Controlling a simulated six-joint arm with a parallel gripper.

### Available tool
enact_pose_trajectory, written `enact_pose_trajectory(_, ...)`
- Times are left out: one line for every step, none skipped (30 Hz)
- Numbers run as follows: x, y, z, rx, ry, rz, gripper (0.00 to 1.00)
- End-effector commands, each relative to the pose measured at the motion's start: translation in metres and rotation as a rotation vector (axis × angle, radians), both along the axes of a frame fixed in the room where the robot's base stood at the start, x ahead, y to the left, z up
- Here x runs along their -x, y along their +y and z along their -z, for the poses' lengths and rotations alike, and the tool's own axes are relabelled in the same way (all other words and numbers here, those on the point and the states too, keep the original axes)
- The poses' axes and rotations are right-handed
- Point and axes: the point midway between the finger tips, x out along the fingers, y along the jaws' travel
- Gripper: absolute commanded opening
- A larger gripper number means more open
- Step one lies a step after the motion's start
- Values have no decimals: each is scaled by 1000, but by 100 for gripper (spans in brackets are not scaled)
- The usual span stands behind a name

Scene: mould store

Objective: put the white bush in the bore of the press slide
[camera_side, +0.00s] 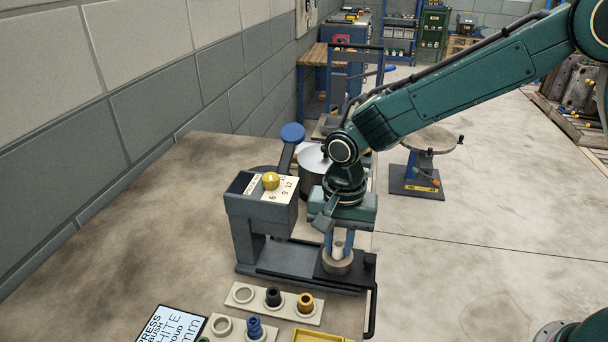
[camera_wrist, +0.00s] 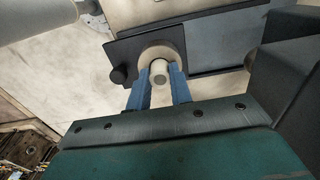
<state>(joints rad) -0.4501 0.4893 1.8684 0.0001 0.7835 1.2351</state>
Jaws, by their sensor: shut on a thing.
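The white bush (camera_side: 338,249) is between the blue fingers of my gripper (camera_side: 338,243), which is shut on it. In the side view it stands upright at the top of the round grey ring of the press slide (camera_side: 337,263). In the wrist view the bush (camera_wrist: 160,72) shows between the fingertips (camera_wrist: 159,82), with the ring (camera_wrist: 162,50) around or just beyond it. I cannot tell whether its lower end is inside the bore or just above it.
The grey press (camera_side: 258,215) with a yellow knob (camera_side: 270,181) stands left of my gripper. A second rack (camera_side: 222,327) holds a blue bush (camera_side: 255,327). A printed sign (camera_side: 170,325) lies nearby.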

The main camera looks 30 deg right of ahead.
Motion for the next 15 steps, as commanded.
enact_pose_trajectory(0, 0, 1, 1, 1, 0, 0)
enact_pose_trajectory(0, 0, 1, 1, 1, 0, 0)
enact_pose_trajectory(0, 0, 2, 1, 1, 0, 0)
enact_pose_trajectory(0, 0, 3, 1, 1, 0, 0)
enact_pose_trajectory(0, 0, 3, 1, 1, 0, 0)
enact_pose_trajectory(0, 0, 4, 1, 1, 0, 0)
enact_pose_trajectory(0, 0, 4, 1, 1, 0, 0)
enact_pose_trajectory(0, 0, 4, 0, 1, 0, 0)
enact_pose_trajectory(0, 0, 5, 0, 1, 0, 0)
enact_pose_trajectory(0, 0, 5, 1, 2, 0, 0)
enact_pose_trajectory(0, 0, 6, 1, 2, 0, 0)
enact_pose_trajectory(0, 0, 6, 1, 2, 0, 0)
enact_pose_trajectory(0, 0, 7, 1, 2, 0, 0)
enact_pose_trajectory(0, 0, 7, 1, 2, 0, 0)
enact_pose_trajectory(0, 0, 7, 1, 1, 0, 23)
